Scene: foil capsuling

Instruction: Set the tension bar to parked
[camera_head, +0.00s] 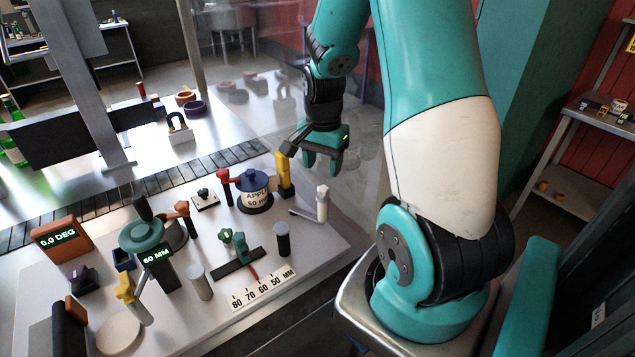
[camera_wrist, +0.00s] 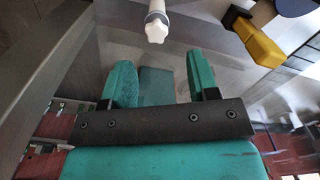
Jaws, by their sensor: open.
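My gripper (camera_head: 322,164) is open and empty, in the air above the far right part of the pale control panel (camera_head: 315,255). Its two teal fingers also show apart in the wrist view (camera_wrist: 162,80). No part is labelled as the tension bar, so I cannot tell which one it is. A white-knobbed lever (camera_head: 322,203) with a grey arm at its foot stands at the panel's right edge, below my gripper in the head view. Its white knob (camera_wrist: 157,28) is ahead of the fingers in the wrist view, apart from them. A yellow upright handle (camera_head: 284,175) stands left of my gripper.
A blue-topped dial (camera_head: 255,190) with a red-knobbed lever (camera_head: 224,180) is left of the yellow handle. A green clamp knob (camera_head: 235,243) sits by a millimetre scale (camera_head: 263,288). A green handwheel (camera_head: 142,236) and an orange "0.0 DEG" display (camera_head: 60,238) are further left. A conveyor (camera_head: 140,185) runs behind.

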